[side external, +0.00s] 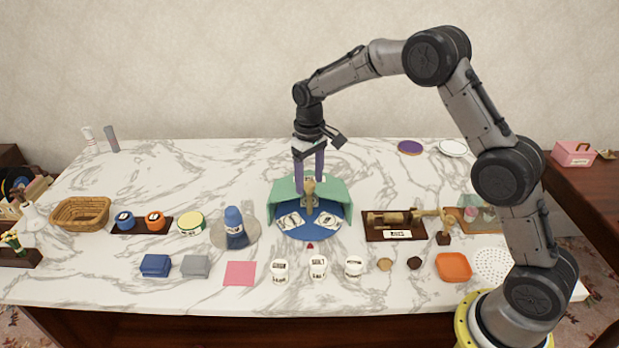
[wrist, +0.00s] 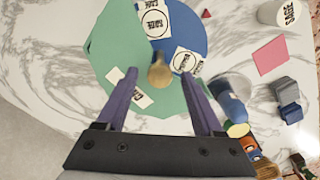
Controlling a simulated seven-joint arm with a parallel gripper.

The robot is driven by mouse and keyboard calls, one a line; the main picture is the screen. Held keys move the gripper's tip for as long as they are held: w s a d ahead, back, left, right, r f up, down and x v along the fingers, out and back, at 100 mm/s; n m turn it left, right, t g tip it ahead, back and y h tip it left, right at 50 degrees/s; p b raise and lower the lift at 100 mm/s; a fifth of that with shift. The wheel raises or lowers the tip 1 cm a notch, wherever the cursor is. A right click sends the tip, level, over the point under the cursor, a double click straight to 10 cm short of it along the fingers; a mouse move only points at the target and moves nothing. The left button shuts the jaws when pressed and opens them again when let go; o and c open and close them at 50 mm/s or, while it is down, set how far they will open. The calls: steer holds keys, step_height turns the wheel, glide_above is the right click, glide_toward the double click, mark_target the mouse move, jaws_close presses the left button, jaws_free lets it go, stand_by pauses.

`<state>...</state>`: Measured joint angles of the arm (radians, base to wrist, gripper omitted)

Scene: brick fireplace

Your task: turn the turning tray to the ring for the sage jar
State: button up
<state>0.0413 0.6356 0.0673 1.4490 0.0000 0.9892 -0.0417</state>
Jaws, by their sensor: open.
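The turning tray is a blue disc (side external: 312,232) partly under a green cover (side external: 338,190); both also show in the wrist view, the disc (wrist: 188,30) and the cover (wrist: 112,52). A tan knob (side external: 309,188) stands at the tray's middle. Printed white labels (side external: 291,221) lie on the disc; one (wrist: 153,20) may read sage, but the print is small. A red pointer (side external: 310,245) lies at the tray's front edge. My gripper (wrist: 160,77) is open and empty, its purple fingers to either side of the knob (wrist: 159,72) in the wrist view. I cannot tell their height against it.
A blue bottle (side external: 235,228) stands left of the tray, and a dark board with a wooden fixture (side external: 393,219) lies right. The back of the marble table is mostly clear.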

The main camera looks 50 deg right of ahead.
jaws_close()
stand_by(1.4)
